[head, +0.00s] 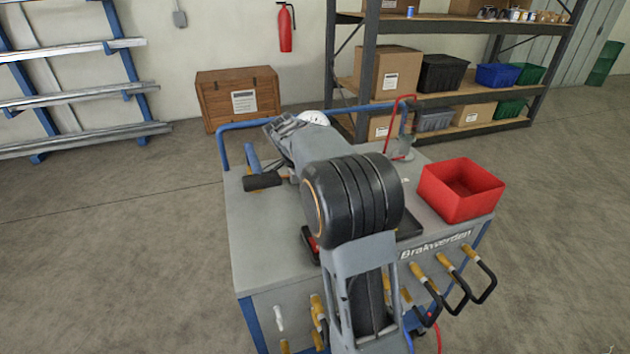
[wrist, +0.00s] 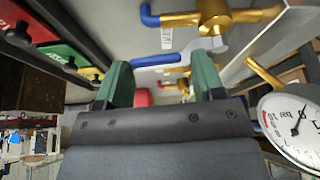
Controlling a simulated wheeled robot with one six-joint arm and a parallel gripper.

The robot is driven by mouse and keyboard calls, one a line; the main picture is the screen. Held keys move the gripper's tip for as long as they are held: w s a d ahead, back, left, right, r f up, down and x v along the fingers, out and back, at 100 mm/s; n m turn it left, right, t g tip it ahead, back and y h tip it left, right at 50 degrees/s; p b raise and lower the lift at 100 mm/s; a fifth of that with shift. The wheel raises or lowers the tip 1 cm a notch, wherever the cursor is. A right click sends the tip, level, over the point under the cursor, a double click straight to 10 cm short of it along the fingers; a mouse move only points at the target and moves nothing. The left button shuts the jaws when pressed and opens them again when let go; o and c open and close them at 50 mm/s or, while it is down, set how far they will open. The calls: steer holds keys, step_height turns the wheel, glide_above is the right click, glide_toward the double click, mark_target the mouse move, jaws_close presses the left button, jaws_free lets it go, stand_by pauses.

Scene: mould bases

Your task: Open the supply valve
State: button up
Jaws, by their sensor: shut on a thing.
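In the wrist view, a brass valve (wrist: 214,16) sits at the top on a brass pipe. A blue end piece is on the left of that pipe. Below it is a grey metal lever with a blue sleeve (wrist: 155,60), lying roughly along the pipe with a slight tilt. My gripper (wrist: 162,75) has green fingers on either side of the sleeve and is shut on this lever. The exact contact is hard to see. In the head view my arm hides the valve and the fingers.
A pressure gauge (wrist: 295,125) is close on the right in the wrist view; its dial top (head: 314,118) shows behind my arm. The grey cart (head: 255,245) carries a red bin (head: 460,190) and a black-headed tool (head: 262,181). Clamps hang at its front. A blue rail (head: 222,150) edges it.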

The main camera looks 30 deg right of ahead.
steer(key=shift+w+a+m+g, duration=0.1)
steer(key=shift+a+m+g, duration=0.25)
steer(key=shift+m, duration=0.25)
steer(key=o, duration=1.3)
steer(key=shift+r, duration=0.15)
